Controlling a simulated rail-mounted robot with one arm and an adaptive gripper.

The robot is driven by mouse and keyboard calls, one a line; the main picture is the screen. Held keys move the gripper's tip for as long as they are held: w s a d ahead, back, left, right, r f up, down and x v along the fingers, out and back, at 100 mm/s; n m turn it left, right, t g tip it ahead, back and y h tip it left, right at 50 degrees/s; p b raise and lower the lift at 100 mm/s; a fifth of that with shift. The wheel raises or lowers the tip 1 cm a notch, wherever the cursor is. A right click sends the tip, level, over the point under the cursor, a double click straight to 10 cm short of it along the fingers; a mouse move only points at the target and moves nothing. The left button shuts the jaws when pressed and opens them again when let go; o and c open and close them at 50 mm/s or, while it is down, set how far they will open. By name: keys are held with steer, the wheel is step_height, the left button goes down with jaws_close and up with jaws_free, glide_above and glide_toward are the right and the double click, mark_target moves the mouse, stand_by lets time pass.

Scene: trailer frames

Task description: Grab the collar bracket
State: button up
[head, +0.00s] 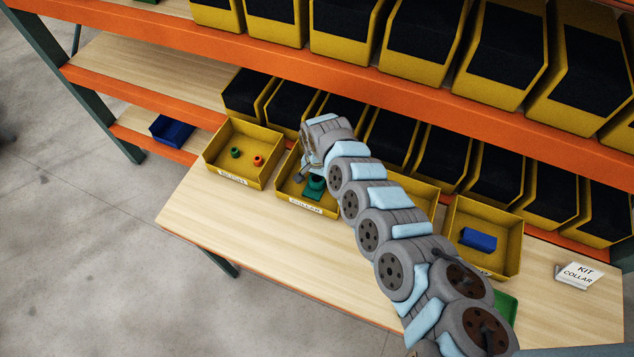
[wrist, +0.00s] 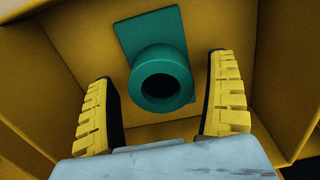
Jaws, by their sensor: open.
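The collar bracket is a teal-green part with a flat rectangular plate and a round hollow collar. In the head view the collar bracket (head: 315,186) sits in the yellow bin labelled COLLAR (head: 306,208). In the wrist view the collar bracket (wrist: 160,75) lies on the bin floor with its collar opening facing the camera. My gripper (wrist: 163,95) is open, with one yellow ribbed finger on each side of the collar and visible gaps between. In the head view my arm's end is over this bin and hides part of it.
A yellow bin (head: 225,175) to the left holds a small green ring and an orange ring. A bin (head: 513,240) to the right holds a blue block (head: 478,240). A KIT COLLAR card (head: 579,275) stands at the right. Bin walls surround my fingers closely. Shelf bins stand behind.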

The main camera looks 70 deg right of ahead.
steer(key=shift+c, duration=0.4)
steer(key=c, duration=1.3)
steer(key=shift+o, duration=0.2)
steer(key=shift+r, duration=0.15)
